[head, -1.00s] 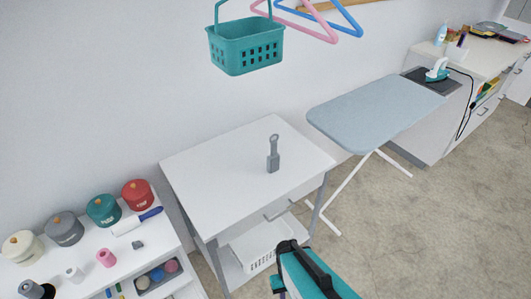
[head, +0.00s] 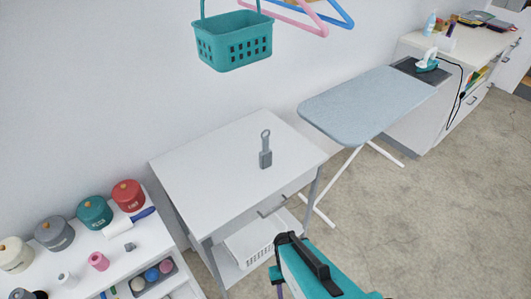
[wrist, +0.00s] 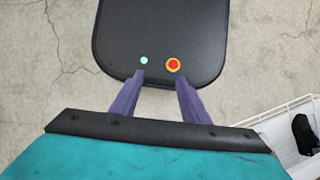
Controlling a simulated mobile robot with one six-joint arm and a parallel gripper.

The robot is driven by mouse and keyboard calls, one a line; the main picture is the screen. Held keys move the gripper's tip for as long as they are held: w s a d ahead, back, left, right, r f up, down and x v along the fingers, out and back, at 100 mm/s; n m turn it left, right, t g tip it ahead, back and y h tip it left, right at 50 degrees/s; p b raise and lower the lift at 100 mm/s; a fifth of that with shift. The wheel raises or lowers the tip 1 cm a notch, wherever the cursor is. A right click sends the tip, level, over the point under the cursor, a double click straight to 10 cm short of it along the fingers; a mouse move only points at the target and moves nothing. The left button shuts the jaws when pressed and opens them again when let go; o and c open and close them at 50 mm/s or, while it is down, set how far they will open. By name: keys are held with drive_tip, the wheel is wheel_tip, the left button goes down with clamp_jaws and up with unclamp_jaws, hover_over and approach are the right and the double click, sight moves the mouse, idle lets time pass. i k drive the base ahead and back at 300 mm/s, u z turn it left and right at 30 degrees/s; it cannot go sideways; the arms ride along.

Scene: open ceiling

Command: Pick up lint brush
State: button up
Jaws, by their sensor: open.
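In the head view my teal arm is at the bottom, in front of the table and well short of the brush. The fingers are mostly hidden there.
A white shelf at the left holds several lidded pots, a blue-handled lint roller (head: 130,222) and spools. An ironing board (head: 365,105) stands right of the table. A teal basket (head: 233,45) hangs above. A white bin (head: 250,245) sits below the table top. Floor at right is clear.

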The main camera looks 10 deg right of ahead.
sight(266, 155)
drive_tip(key=z, duration=0.15)
drive_tip(key=k, duration=1.1)
drive_tip(key=u, duration=1.7)
drive_tip(key=k, duration=0.2)
drive_tip(key=z, duration=0.15)
